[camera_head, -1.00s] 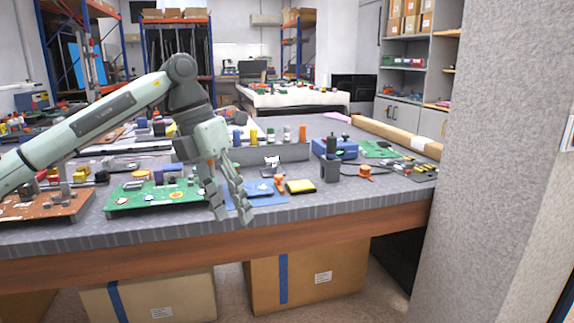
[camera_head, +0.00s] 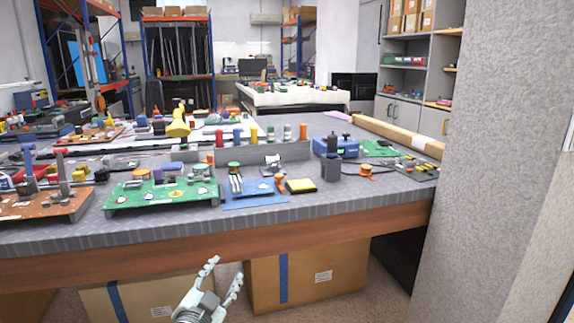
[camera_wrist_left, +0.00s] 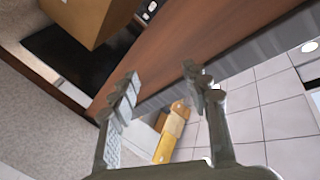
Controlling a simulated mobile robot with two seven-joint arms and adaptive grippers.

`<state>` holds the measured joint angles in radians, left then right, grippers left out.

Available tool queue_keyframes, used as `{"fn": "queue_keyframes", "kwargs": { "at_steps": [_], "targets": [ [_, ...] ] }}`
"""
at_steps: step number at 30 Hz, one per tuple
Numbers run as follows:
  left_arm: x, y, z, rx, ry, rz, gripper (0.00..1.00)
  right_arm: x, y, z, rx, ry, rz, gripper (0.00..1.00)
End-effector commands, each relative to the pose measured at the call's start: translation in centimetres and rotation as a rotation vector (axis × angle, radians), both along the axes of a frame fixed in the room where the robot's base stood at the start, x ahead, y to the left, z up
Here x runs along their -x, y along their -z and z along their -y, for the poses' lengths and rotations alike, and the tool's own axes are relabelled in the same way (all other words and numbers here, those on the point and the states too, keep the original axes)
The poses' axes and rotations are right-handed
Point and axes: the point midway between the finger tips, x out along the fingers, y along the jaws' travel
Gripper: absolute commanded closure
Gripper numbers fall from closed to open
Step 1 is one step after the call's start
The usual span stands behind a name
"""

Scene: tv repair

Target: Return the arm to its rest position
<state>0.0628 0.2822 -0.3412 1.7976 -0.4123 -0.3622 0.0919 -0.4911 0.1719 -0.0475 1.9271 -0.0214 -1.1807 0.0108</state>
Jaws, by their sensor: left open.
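My left gripper (camera_head: 222,279) is at the bottom of the head view, in front of the workbench and below its top edge. Its two fingers point up and stand apart, with nothing between them. In the left wrist view the same gripper (camera_wrist_left: 160,90) shows both fingers spread and empty, with the bench's brown front panel (camera_wrist_left: 190,45) beyond them. Most of my left arm is outside the head view. My right gripper is not in view.
The workbench (camera_head: 330,222) holds a green circuit board (camera_head: 125,203), a brown board (camera_head: 40,208) and a blue mat (camera_head: 250,200). Cardboard boxes (camera_head: 345,262) stand under it. A grey wall (camera_head: 510,130) bounds the right side. Bare floor lies in front.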

Motion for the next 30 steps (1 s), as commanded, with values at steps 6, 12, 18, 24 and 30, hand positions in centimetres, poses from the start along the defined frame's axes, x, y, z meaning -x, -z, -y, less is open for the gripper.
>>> {"fn": "queue_keyframes", "kwargs": {
  "at_steps": [6,12,18,24,30],
  "targets": [
    [8.4,13.5,-6.5,0.094,-0.231,-0.423,0.53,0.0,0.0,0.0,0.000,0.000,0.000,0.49],
    [19.6,22.9,-10.3,0.153,-0.399,-0.797,0.53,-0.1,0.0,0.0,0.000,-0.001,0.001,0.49],
    [29.5,27.8,-11.9,0.186,-0.502,-1.077,0.53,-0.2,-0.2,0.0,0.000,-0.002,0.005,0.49],
    [32.1,28.7,-12.2,0.195,-0.525,-1.146,0.53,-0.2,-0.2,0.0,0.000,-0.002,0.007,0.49],
    [32.1,28.7,-12.2,0.195,-0.525,-1.146,0.53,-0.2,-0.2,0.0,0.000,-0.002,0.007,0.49]
  ]
}}
